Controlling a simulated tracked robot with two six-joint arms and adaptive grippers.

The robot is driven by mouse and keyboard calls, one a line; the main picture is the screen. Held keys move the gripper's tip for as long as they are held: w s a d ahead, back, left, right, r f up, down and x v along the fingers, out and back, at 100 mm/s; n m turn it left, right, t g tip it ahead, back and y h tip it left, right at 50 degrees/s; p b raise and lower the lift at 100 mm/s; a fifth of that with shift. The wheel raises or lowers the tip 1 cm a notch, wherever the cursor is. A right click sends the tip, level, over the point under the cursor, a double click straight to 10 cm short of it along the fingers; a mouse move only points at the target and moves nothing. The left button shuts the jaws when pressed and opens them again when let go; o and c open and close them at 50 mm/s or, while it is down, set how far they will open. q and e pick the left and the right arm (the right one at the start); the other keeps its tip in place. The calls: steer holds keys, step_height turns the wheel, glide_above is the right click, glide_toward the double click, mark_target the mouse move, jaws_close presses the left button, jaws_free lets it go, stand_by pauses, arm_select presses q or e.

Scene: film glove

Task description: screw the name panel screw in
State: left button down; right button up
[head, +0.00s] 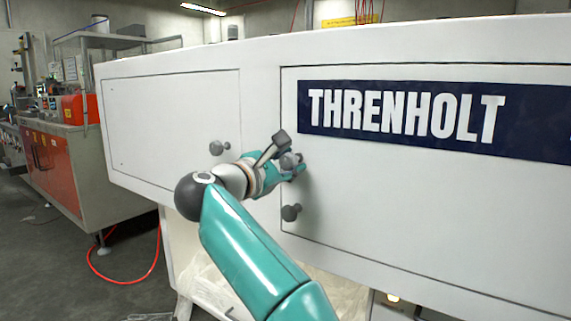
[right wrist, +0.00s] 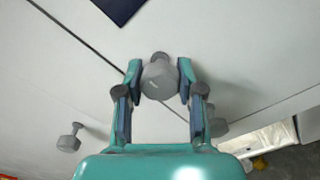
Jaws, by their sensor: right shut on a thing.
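The white name panel (head: 420,210) carries a dark blue strip reading THRENHOLT (head: 405,115). My right gripper (head: 294,165) is at the panel's left edge, below the strip's left end. In the right wrist view its fingers (right wrist: 160,80) are shut on a grey knobbed screw (right wrist: 160,76), one finger on each side of the head. The held screw points toward the white face; whether its tip is in a hole is hidden. A second grey screw (head: 291,212) sticks out of the panel's lower left corner. My left gripper is out of view.
Another grey screw (head: 216,147) stands out from the left panel (head: 165,115); it also shows in the right wrist view (right wrist: 70,138). A bench with red panels (head: 55,175) stands at far left. An orange hose (head: 125,280) lies on the floor.

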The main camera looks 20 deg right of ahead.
steer(key=shift+f, duration=0.3)
steer(key=o, duration=1.2)
steer(key=shift+d, duration=0.1)
steer(key=shift+r, duration=0.15)
steer(key=shift+s+a+r, duration=0.1)
steer(key=shift+s+a, duration=0.2)
steer(key=shift+a, duration=0.2)
steer(key=v, duration=1)
steer(key=shift+s+a+f, duration=0.2)
steer(key=shift+s+a, duration=0.1)
